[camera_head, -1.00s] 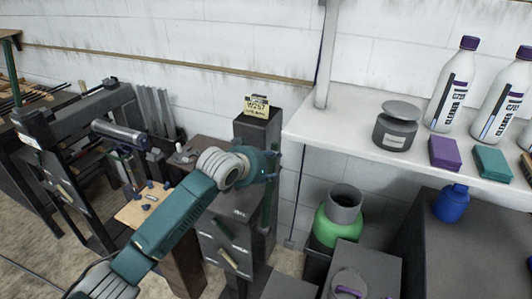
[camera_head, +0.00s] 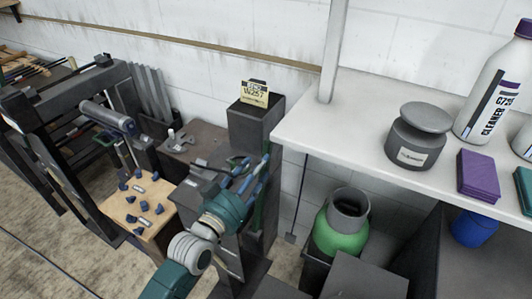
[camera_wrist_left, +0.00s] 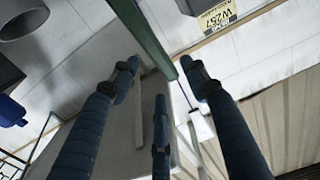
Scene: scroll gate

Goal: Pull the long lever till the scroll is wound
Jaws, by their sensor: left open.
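A long green bar, apparently the lever, runs down from the top of the left wrist view (camera_wrist_left: 143,35). Its lower end lies close to the gap between my left fingertips; I cannot tell whether they touch it. My left gripper (camera_head: 243,174) is open, beside the dark post (camera_head: 252,128) with the yellow W257 tag. Its blue fingers show spread in the left wrist view (camera_wrist_left: 160,82). In the head view the gripper partly hides the bar. I cannot make out the scroll for sure. My right gripper is out of view.
A white shelf (camera_head: 350,115) with a grey jar (camera_head: 418,140) and bottles juts out at right. A green canister (camera_head: 340,230) stands below it. A wooden board (camera_head: 125,210) with small blue parts and a dark rack (camera_head: 45,125) are at left.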

